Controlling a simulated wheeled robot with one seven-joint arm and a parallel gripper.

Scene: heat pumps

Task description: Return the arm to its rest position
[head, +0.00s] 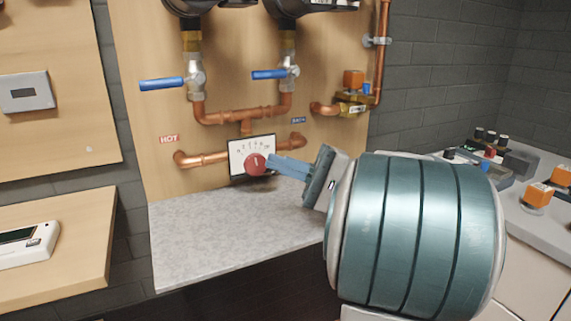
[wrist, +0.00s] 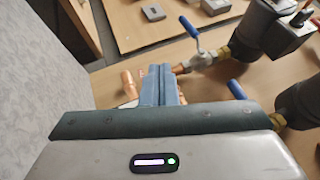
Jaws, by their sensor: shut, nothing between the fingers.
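My gripper (head: 288,166) is shut and empty in the head view, its blue fingers pointing left. The fingertips are right beside a red knob (head: 256,164) on a white dial plate (head: 237,152); I cannot tell whether they touch it. In the wrist view my gripper's fingers (wrist: 158,82) are together and hide most of the dial plate and the knob. My arm's large teal link fills the lower right of the head view.
Copper pipes (head: 235,116) and two valves with blue handles (head: 161,84) are on the wooden panel close to the gripper. A grey counter (head: 215,235) lies below. Orange-topped parts (head: 537,194) stand on the right counter. A white device (head: 28,245) lies at left.

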